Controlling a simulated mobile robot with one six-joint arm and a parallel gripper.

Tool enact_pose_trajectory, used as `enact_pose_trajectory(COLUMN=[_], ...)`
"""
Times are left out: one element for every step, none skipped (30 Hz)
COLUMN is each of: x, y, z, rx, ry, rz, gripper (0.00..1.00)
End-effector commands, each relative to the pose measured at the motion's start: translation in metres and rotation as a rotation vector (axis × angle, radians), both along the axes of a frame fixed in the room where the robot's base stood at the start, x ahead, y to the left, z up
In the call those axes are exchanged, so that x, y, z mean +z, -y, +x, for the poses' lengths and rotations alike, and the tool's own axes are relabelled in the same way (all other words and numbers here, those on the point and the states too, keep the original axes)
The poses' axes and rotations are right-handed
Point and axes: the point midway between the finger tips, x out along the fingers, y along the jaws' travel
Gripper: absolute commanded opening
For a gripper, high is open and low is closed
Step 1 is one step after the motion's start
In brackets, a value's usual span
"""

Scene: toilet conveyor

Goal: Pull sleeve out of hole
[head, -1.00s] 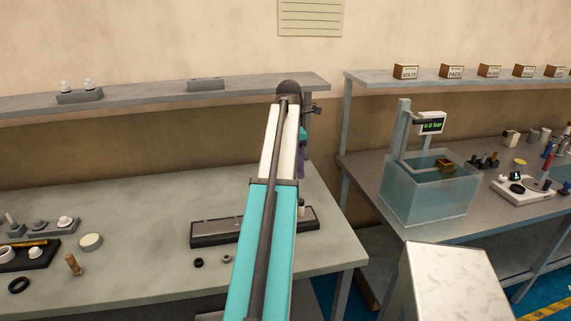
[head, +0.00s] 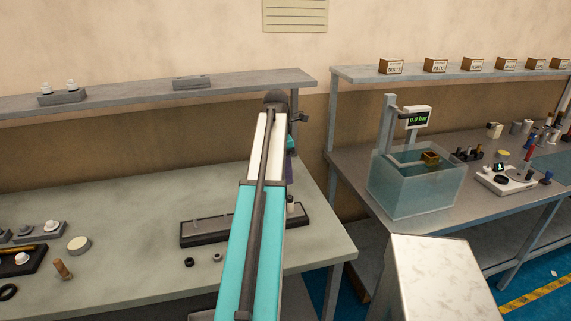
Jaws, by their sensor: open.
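A long dark tray (head: 205,236) lies on the near grey-green bench, its middle hidden behind my arm. A small upright part (head: 290,205), pale on top and darker below, stands at its right end. It could be the sleeve in its hole, but it is too small to tell. My arm reaches out over the tray and bends down at the far end.
A black ring (head: 189,262) and a small grey ring (head: 217,257) lie before the tray. A wooden peg (head: 63,269) and a round pale disc (head: 79,244) are at left. A shelf (head: 130,97) runs behind. A water tank (head: 415,185) stands on the right bench.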

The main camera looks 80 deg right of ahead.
Motion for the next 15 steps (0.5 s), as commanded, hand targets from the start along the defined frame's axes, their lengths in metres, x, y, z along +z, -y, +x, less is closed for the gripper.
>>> enact_pose_trajectory(x=[-0.005,-0.009,-0.014,-0.017,-0.02,-0.025,-0.028,-0.032,-0.036,-0.039,-0.043,-0.047,-0.051,-0.054,-0.058], y=[-0.001,-0.001,-0.001,0.0,0.0,0.001,0.001,0.001,0.001,0.001,0.001,0.001,0.002,0.002,0.002], z=[-0.001,-0.001,-0.002,-0.002,-0.003,-0.003,-0.004,-0.004,-0.005,-0.005,-0.006,-0.006,-0.007,-0.007,-0.007], rx=[0.0,0.0,0.0,-0.001,-0.001,-0.001,-0.001,-0.001,-0.001,-0.001,-0.001,-0.001,-0.001,-0.001,-0.002], ry=[0.0,0.0,0.0,0.0,0.001,0.0,0.001,0.0,0.0,0.001,0.0,0.001,0.0,0.0,0.001], rz=[0.001,0.001,0.002,0.002,0.001,0.001,0.001,0.002,0.002,0.001,0.001,0.001,0.002,0.002,0.001], gripper=[0.43,0.43,0.43,0.43,0.43,0.43,0.43,0.43,0.43,0.43,0.43,0.43,0.43,0.43,0.43])
